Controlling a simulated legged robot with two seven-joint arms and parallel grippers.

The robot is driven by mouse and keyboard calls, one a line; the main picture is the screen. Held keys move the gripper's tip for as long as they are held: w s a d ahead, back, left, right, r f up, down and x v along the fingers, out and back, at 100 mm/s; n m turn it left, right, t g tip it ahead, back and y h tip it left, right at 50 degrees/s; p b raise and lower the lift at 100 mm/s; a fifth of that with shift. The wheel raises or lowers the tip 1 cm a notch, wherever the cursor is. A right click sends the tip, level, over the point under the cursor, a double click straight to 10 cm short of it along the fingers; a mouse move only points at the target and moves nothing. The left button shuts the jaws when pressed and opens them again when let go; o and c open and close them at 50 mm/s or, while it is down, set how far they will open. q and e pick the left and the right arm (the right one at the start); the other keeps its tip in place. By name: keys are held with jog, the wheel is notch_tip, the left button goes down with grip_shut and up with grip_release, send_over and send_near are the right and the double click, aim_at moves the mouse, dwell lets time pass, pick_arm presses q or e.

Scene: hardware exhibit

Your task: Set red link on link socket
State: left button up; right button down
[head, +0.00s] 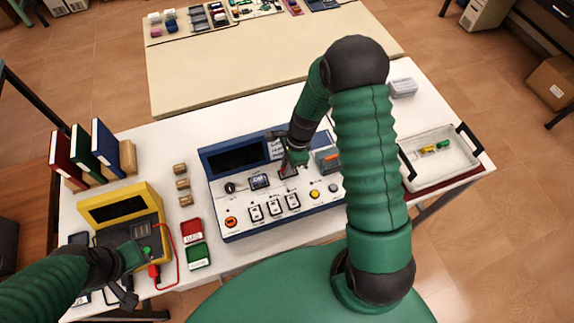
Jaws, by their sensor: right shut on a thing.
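My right gripper (296,158) is low over the upper middle of the blue-framed panel (233,218). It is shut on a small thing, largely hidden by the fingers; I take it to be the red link. A dark socket with a reddish edge (288,171) lies right under the fingertips, and looks like the link socket. I cannot tell whether the held piece touches it or is seated. My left gripper (128,290) is at the lower left, beside the yellow meter (108,212); its jaws are too unclear to read.
A red lead runs from the meter to a red plug (153,271). Red (191,230) and green (197,256) boxes lie left of the panel.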

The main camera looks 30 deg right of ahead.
jog(key=shift+f+b, duration=0.35)
jog(key=shift+f, duration=0.2)
jog(key=c, duration=1.6)
grip_release()
jog(key=shift+c, duration=0.2)
jog(key=p+v, duration=0.9)
jog(key=v, duration=0.2)
jog(key=shift+p, duration=0.3)
